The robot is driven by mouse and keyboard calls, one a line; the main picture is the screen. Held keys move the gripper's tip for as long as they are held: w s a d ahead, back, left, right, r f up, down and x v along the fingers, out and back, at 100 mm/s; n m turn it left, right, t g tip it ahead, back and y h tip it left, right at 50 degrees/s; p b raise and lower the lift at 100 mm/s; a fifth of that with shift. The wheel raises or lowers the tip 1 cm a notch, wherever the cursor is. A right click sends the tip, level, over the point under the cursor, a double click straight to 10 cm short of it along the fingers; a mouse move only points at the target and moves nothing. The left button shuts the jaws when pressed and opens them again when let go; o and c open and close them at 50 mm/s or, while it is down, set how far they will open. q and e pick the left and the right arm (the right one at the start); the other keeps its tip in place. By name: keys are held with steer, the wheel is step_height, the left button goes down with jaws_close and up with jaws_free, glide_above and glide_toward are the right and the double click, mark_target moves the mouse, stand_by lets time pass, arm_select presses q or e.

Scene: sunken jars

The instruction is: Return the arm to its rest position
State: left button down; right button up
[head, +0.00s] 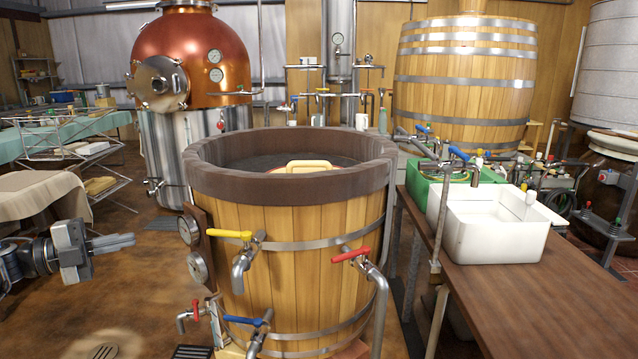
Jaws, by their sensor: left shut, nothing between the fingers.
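My left gripper (112,242) comes in from the left edge, low in the head view. Its fingers point right, are closed together, and hold nothing. It is apart from the wooden tub (300,230), which stands to its right with a gap of open floor between. My right gripper is not in view.
The tub has a dark rim and taps with yellow (230,234), red (351,254) and blue handles. A yellow-handled thing (303,166) shows inside it. A wooden table (490,290) at right bears a white basin (490,225) and a green crate (425,172). A cloth-covered table (38,192) stands at left.

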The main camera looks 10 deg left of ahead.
arm_select(q)
steer(key=d+f+n+t+y+p, duration=0.15)
steer(key=d+f+n, duration=0.25)
steer(key=d+f, duration=0.5)
steer(key=d+f+n+t+p, duration=0.15)
steer(key=d+f+n, duration=0.3)
steer(key=d, duration=0.75)
steer(key=s+d+f+n+g+y, duration=0.1)
steer(key=s+d+n, duration=0.3)
steer(key=s, duration=0.4)
steer(key=s+d+f+n+g+y+p, duration=0.1)
steer(key=s+d+f+n+y, duration=0.2)
steer(key=s+n, duration=0.3)
steer(key=s+d+f+n+g+y+p, duration=0.1)
steer(key=s+d+f+n+y, duration=0.2)
steer(key=s, duration=0.9)
steer(key=shift+d+n+g+y, duration=0.3)
steer(key=shift+d+n+y, duration=0.35)
steer(key=shift+d+n, duration=0.3)
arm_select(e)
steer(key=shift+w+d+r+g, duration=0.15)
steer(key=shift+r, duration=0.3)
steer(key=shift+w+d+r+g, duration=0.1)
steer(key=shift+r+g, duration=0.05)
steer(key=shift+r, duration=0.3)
arm_select(q)
steer(key=shift+a, duration=0.1)
